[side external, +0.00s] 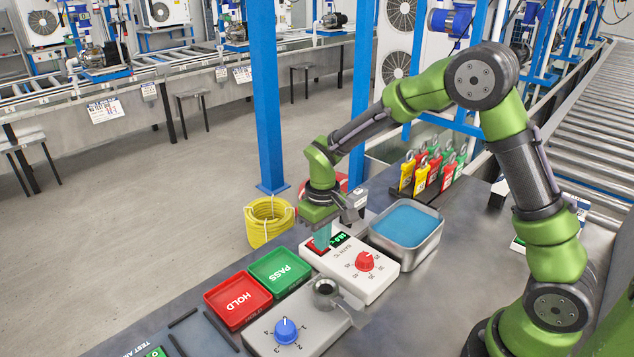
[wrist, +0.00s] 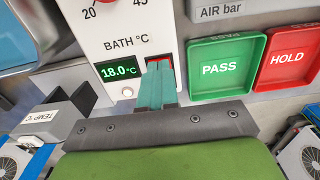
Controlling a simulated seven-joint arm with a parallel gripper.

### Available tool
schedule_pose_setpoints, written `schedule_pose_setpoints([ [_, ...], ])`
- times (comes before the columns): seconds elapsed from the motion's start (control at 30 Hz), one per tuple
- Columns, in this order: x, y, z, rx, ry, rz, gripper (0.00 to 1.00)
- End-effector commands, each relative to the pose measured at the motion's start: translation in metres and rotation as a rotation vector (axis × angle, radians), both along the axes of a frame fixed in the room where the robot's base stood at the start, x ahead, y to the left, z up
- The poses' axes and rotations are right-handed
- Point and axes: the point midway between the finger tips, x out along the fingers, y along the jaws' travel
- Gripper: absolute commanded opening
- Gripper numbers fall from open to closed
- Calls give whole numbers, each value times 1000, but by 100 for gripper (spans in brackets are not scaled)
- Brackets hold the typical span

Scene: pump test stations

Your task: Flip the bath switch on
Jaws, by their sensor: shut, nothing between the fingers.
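The bath controller (side external: 385,275) is a white box with a red dial, a green-lit display and a red switch. In the wrist view its panel (wrist: 112,30) reads "BATH °C" and the display (wrist: 119,71) shows 18.0. The red bath switch (wrist: 166,63) shows just past my fingertips, which hide most of it. In the side external view a red part of the switch (side external: 314,248) shows beside the fingers. My gripper (wrist: 158,72) is shut and empty, its teal fingers pointing at the switch; I cannot tell whether they touch it. It also shows in the side external view (side external: 321,240).
Green PASS (side external: 280,271) and red HOLD (side external: 238,300) trays lie beside the controller. A grey box with a blue dial (side external: 286,331) stands nearer the camera. A metal bath of blue liquid (side external: 438,239) and a rack of coloured padlock tags (side external: 420,178) stand on the other side.

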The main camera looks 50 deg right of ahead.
Motion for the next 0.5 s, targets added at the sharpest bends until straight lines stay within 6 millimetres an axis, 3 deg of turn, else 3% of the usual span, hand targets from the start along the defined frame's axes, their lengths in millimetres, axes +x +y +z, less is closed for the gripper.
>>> schedule_pose_setpoints([
  [0.5,1,0,34,-1,-3,2,0],
])
